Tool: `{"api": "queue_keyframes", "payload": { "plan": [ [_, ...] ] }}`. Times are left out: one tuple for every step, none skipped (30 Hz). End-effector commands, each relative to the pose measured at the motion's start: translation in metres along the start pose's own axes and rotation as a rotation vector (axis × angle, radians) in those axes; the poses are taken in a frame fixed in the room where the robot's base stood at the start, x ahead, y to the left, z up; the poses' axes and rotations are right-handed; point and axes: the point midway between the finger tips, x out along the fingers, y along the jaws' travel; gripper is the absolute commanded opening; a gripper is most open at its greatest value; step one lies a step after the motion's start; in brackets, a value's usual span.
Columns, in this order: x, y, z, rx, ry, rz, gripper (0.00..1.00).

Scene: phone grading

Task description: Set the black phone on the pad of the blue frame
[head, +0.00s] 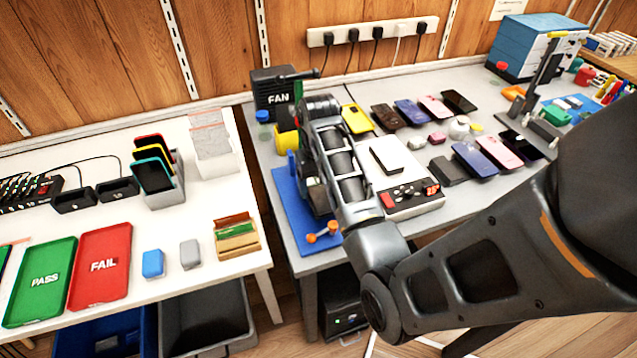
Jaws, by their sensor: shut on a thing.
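My arm reaches in from the right and bends over the left end of the grey bench. Its wrist and forearm cover most of my gripper (317,198), of which only a dark part shows low over the blue mat. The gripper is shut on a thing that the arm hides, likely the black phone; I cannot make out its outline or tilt. A blue upright (292,164), perhaps part of the blue frame, stands just left of the forearm. The frame's pad is hidden, so I cannot tell the gap between it and the gripper.
A blue mat (284,200) lies beneath, with an orange-ended tool (323,232). The FAN box (275,92) and a yellow object (287,143) stand behind. Several phones and a white-and-black device (412,197) lie right of the forearm. PASS (43,281) and FAIL (101,265) trays lie on the left table.

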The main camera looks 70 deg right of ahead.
Motion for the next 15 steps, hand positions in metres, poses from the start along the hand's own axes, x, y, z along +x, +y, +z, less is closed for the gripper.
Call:
{"api": "queue_keyframes", "payload": {
  "plan": [
    [-0.0002,0.0,-0.0001,0.0,0.0,0.0,0.39],
    [-0.0002,-0.0001,-0.0001,0.0,0.0,0.0,0.39],
    [-0.0002,0.0,-0.0001,0.0,0.0,0.0,0.39],
    [-0.0002,-0.0001,-0.0001,0.0,0.0,0.0,0.39],
    [-0.0002,-0.0001,-0.0001,0.0,0.0,0.0,0.39],
    [-0.0002,0.0,-0.0001,0.0,0.0,0.0,0.39],
    [-0.0001,0.0,-0.0001,0.0,0.0,0.0,0.39],
    [0.0,0.0,0.0,0.0,0.0,0.0,0.39],
    [0.0003,0.0,0.0,0.0,0.0,0.0,0.39],
    [0.0007,0.0,0.0001,0.0,0.0,0.0,0.39],
    [0.001,0.0,0.0001,0.0,-0.001,0.0,0.39],
    [0.0016,0.0,0.0002,0.0,-0.001,0.0,0.39],
    [0.0021,0.0001,0.0002,0.0,-0.001,0.0,0.39],
    [0.0026,0.0001,0.0003,0.0,-0.001,0.0,0.39],
    [0.0032,0.0001,0.0003,0.0,-0.001,0.0,0.39]
  ]
}}
